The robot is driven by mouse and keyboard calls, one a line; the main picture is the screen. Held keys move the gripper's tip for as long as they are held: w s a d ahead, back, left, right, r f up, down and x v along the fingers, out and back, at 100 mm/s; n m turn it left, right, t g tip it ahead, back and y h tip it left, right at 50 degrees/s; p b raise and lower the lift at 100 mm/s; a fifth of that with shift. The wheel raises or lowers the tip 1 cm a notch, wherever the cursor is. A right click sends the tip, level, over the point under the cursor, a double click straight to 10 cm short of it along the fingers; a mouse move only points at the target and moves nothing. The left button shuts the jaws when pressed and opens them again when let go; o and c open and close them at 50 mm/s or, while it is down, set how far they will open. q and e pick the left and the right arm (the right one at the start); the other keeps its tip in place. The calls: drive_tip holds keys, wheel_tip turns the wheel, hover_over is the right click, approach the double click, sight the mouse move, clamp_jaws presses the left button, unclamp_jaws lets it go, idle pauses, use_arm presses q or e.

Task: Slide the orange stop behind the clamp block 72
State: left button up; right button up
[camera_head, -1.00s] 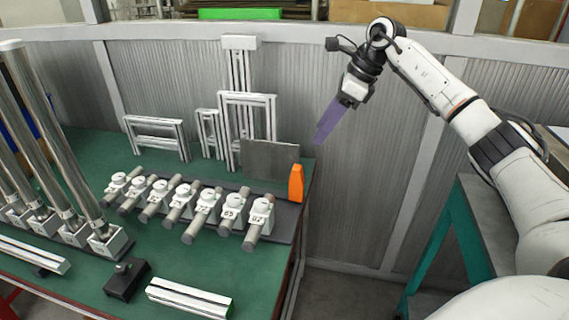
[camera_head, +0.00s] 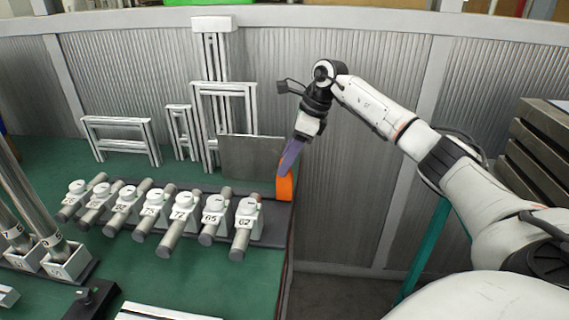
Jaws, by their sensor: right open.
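The orange stop (camera_head: 284,189) stands upright at the right end of the dark rail on the green bench, near the bench's edge. The clamp block labelled 72 (camera_head: 184,204) is in the row of white clamp blocks, third from the right, with a grey rod through it. My right gripper (camera_head: 288,166) has purple fingers that point down and overlap the top of the orange stop in the picture. It is open; I cannot tell whether the fingers touch or straddle the stop. My left gripper is not in view.
Blocks 62 (camera_head: 245,212) and 65 (camera_head: 214,208) stand between block 72 and the stop. A grey plate (camera_head: 252,156) and aluminium frames (camera_head: 118,132) stand behind the row. Tall steel columns (camera_head: 30,205) stand at the left. Right of the bench is open floor.

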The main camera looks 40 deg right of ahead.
drive_tip(key=shift+x, duration=0.8)
clamp_jaws()
drive_tip(key=shift+w, duration=0.1)
